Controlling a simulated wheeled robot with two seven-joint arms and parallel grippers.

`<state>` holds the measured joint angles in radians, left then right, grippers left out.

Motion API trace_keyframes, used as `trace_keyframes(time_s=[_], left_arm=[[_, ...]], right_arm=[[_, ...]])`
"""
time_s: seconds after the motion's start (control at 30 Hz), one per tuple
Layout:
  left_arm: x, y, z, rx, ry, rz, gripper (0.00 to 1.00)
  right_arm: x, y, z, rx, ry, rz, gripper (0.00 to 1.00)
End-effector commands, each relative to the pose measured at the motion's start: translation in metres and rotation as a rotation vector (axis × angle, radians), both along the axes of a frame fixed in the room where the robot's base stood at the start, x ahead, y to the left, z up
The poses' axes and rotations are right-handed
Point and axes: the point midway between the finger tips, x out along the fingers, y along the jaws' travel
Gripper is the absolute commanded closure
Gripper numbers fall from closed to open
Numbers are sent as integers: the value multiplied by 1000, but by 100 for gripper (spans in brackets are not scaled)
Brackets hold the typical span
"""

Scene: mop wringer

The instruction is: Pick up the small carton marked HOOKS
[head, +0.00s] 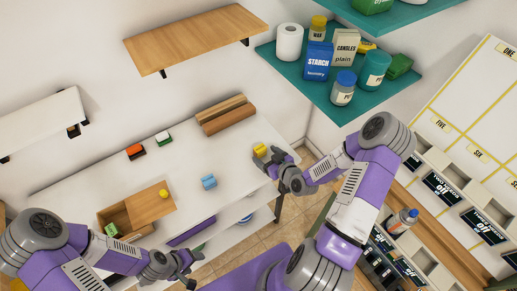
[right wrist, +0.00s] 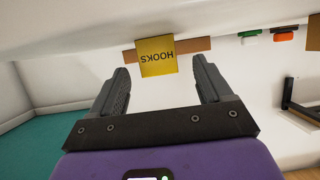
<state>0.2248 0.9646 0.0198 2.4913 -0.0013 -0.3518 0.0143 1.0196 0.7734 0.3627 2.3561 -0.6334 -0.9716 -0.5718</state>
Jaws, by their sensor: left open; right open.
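The small yellow carton marked HOOKS (right wrist: 157,56) is seen in the right wrist view, its lettering upside down. It is ahead of my right gripper (right wrist: 161,75), between the lines of the two fingers, with open space on both sides. In the head view the yellow carton (head: 260,150) is near the right end of the white table, close to the right gripper (head: 273,161), whose fingers partly cover that area. The right gripper is open and empty. My left gripper (head: 188,270) is open and empty near the table's front edge, well away from the carton.
The white table (head: 235,150) also holds a long wooden block (head: 225,115), a blue item (head: 208,182), red (head: 135,151) and green (head: 163,138) items, and an open wooden box (head: 118,215). A teal shelf (head: 330,103) with several containers hangs above the table's right end.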

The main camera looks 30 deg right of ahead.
Motion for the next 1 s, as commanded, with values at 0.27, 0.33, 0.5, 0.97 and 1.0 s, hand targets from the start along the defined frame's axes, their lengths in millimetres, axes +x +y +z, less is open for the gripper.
trace_keyframes(time_s=[0.27,0.33,0.5,0.97,1.0], left_arm=[[0,0,-3,0,-1,0,39],[0,0,-3,0,-1,0,39],[0,0,-3,0,-1,0,39],[0,0,-3,0,-1,0,39],[0,0,-3,0,-1,0,39]], right_arm=[[37,3,-16,3,-1,1,21],[43,3,-18,2,0,1,21],[46,3,-19,1,1,1,21],[45,3,-19,1,0,1,76],[45,3,-19,1,0,1,77]])
